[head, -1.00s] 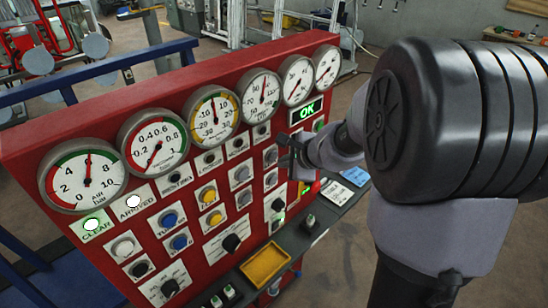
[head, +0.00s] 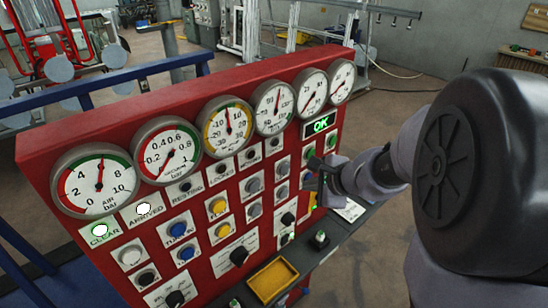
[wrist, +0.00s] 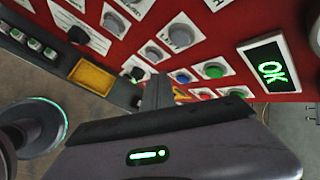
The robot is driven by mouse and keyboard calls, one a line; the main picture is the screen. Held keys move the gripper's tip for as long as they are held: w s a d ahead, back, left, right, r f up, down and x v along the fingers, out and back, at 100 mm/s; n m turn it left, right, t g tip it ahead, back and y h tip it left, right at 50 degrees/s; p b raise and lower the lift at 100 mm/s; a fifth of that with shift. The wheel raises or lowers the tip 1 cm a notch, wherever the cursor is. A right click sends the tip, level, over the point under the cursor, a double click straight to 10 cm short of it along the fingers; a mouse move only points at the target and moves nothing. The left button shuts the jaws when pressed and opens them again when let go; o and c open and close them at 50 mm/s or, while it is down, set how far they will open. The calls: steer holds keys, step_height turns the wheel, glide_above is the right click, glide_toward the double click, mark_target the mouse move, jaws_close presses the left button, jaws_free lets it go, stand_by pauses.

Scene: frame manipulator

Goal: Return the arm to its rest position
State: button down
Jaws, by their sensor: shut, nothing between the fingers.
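My gripper (head: 318,172) is at the right part of the red control panel (head: 240,88) in the head view, in front of its right-hand buttons. Its fingers are shut with nothing held. In the wrist view the gripper (wrist: 157,95) points toward the panel, and its body fills the bottom of the picture. Whether the fingertips touch the panel cannot be told. My arm reaches in from the right of the head view and hides part of the panel's lower right.
A row of gauges (head: 228,127) lines the panel's top. A green OK display (head: 320,124) is lit above my gripper. A dark ledge with a yellow tray (head: 272,280) juts out below. Blue rails (head: 120,82) stand behind. Open floor (head: 400,110) lies beyond the panel's right.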

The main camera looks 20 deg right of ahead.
steer(key=s+a+f+n+g+y+b, duration=0.1)
steer(key=s+a+f+n+b, duration=0.1)
steer(key=s+a+n+b, duration=0.55)
steer(key=s+a+f+n+g+y+b, duration=0.1)
steer(key=s+a+f+n+b, duration=0.3)
steer(key=a, duration=0.7)
steer(key=s+f+n+g+h+b, duration=0.1)
steer(key=s+n+b, duration=0.3)
steer(key=s, duration=0.5)
steer(key=shift+s+f+n, duration=0.4)
steer(key=shift+f+n, duration=0.3)
steer(key=shift+n, duration=0.35)
